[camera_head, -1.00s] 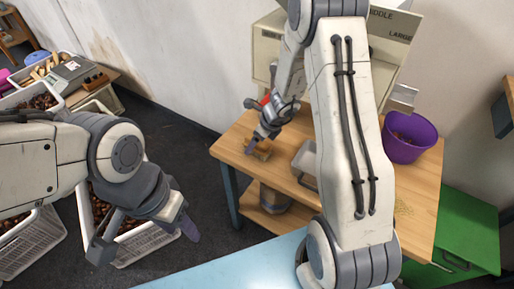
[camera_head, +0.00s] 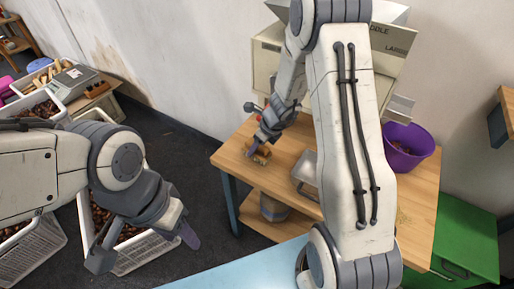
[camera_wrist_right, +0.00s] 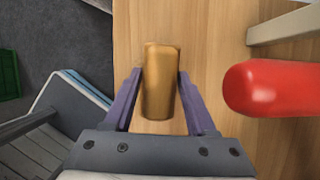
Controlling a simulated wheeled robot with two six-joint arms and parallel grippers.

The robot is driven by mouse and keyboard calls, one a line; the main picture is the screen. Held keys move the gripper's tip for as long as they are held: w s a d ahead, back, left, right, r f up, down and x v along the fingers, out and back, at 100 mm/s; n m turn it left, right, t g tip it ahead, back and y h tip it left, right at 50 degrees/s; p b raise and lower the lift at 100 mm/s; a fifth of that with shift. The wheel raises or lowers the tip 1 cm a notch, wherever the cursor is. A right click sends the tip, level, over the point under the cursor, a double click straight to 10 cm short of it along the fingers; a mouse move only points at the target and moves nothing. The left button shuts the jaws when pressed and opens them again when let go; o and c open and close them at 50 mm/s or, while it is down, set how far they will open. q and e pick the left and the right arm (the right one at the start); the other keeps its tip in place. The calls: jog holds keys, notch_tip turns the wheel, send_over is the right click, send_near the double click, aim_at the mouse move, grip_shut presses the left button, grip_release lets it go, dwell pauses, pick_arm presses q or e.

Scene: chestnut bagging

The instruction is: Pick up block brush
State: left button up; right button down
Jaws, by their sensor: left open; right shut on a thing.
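The block brush (camera_wrist_right: 160,82) is a tan-brown wooden block, upright in the right wrist view between the two purple fingers. In the head view the brush (camera_head: 262,157) is small, at the left part of the wooden table. My right gripper (camera_head: 258,146) is shut on it; its fingers (camera_wrist_right: 158,105) lie along both sides of the block. Whether the brush still touches the tabletop is unclear. The bristles are hidden. My left gripper (camera_head: 145,248) is open and empty, in front of the chestnut crates at the left.
The wooden table (camera_head: 290,142) bears a metal scoop-like tray (camera_head: 306,170) and a purple bucket (camera_head: 407,146). A sorting machine (camera_head: 266,55) stands behind. A rounded red part (camera_wrist_right: 268,88) is close right of the gripper. A green box (camera_head: 468,235) stands at right; a white crate (camera_head: 150,250) at left.

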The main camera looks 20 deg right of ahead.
jog(key=shift+s+a+r, duration=0.15)
jog(key=shift+r, duration=0.45)
jog(key=s+a+b, duration=0.2)
jog(key=a, duration=0.1)
jog(key=s+a+b, duration=0.1)
jog(key=a, duration=0.1)
jog(key=shift+s+f+b, duration=0.35)
jog(key=shift+f, duration=0.05)
pick_arm(q)
jog(key=shift+f+b, duration=1.45)
jog(key=shift+f, duration=1.5)
pick_arm(e)
jog(key=s+a, duration=0.7)
jog(key=a, duration=0.2)
jog(key=shift+r, duration=0.3)
